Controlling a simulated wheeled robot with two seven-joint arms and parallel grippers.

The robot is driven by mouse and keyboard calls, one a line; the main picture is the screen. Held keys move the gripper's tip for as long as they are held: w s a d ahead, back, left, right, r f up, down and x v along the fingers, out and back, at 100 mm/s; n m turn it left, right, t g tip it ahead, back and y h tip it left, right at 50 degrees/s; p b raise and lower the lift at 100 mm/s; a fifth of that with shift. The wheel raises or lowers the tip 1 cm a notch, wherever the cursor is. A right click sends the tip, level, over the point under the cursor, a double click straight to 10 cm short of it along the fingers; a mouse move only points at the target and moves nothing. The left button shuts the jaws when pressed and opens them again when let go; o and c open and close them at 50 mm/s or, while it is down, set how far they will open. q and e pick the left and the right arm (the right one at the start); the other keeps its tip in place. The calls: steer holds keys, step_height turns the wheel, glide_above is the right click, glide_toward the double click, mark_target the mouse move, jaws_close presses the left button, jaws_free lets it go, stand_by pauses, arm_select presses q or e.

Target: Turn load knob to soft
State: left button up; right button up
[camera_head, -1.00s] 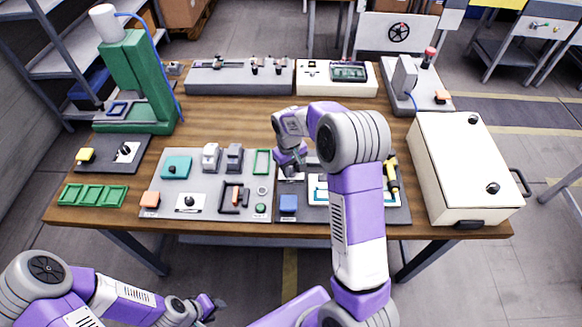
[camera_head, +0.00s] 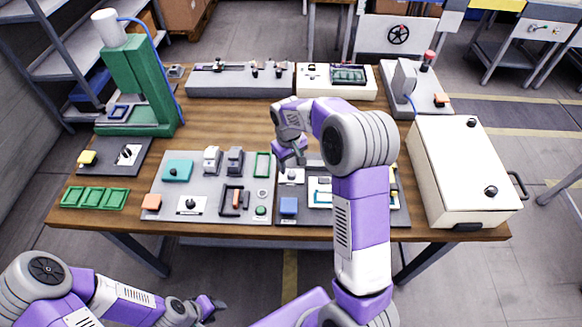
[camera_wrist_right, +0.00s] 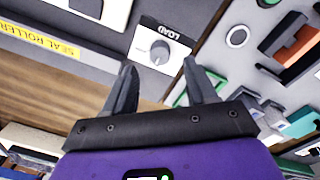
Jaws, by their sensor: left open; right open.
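The load knob (camera_wrist_right: 160,50) is a small grey round knob on a white plate printed LOAD, shown upside down in the right wrist view. No soft mark is readable. In the head view the load knob (camera_head: 291,174) sits at the upper left of the grey panel on the right half of the table front. My right gripper (camera_head: 291,160) is just above and behind it. In the wrist view the right gripper's (camera_wrist_right: 160,75) fingers are spread, apart from the knob, which lies in line with the gap between them. My left gripper (camera_head: 214,306) is open and empty, off the table's front.
A yellow seal roller label (camera_wrist_right: 40,42) shows beside the knob's panel. A grey panel (camera_head: 225,180) with several fixtures lies to the left, a white box (camera_head: 465,165) to the right. Bare wood lies behind the panels. My right forearm hides part of the knob's panel.

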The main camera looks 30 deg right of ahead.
mark_target(290, 174)
steer(key=shift+r, duration=1.5)
